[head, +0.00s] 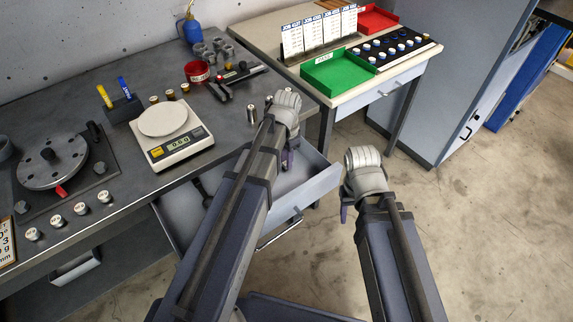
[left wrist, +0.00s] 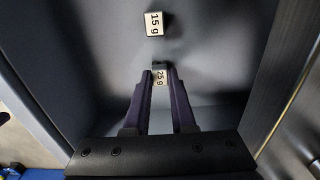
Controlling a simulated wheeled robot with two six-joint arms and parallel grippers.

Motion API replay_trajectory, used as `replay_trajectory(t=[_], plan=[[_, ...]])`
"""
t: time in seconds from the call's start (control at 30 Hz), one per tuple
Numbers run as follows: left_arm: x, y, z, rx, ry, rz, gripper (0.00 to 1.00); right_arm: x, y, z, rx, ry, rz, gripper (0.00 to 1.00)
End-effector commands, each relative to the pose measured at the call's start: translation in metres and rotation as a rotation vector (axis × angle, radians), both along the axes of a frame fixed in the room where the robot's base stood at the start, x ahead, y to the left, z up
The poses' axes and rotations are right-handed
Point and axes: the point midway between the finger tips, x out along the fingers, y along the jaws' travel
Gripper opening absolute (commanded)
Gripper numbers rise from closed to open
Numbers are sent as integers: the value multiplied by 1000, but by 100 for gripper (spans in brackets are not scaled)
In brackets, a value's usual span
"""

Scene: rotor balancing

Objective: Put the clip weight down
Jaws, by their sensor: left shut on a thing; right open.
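My left gripper (head: 287,158) reaches down over an open drawer (head: 318,188) under the bench. In the left wrist view the left gripper (left wrist: 160,72) is shut on a small clip weight (left wrist: 159,79) marked 25 g, held between its fingertips. A second weight marked 15 g (left wrist: 154,24) lies on the drawer floor beyond the fingertips, apart from them. Whether the held weight touches the drawer floor I cannot tell. The held weight is hidden in the head view. My right gripper (head: 344,212) is open and empty, out over the floor to the right of the drawer.
A scale (head: 190,140) stands on the bench, left of my left arm. A rotor disc (head: 38,172) with a red clip is at far left, with several silver weights (head: 80,208) along the bench edge. A side table holds a green tray (head: 322,78) and red tray (head: 385,14).

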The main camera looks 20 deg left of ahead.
Motion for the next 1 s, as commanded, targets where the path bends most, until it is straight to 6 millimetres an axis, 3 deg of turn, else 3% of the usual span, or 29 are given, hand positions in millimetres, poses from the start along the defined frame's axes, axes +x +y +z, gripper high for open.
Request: replay_trajectory(t=[0.4,0.43,0.67,1.0], plan=[[0,0,-6,0,0,0,0,0,0,-6,0,0,0,53],[0,0,-4,0,0,0,27,0,0,-4,0,0,0,53],[0,0,-4,0,0,0,53,0,0,-4,0,0,0,53],[0,0,-2,0,0,0,53,0,0,-2,0,0,0,53]])
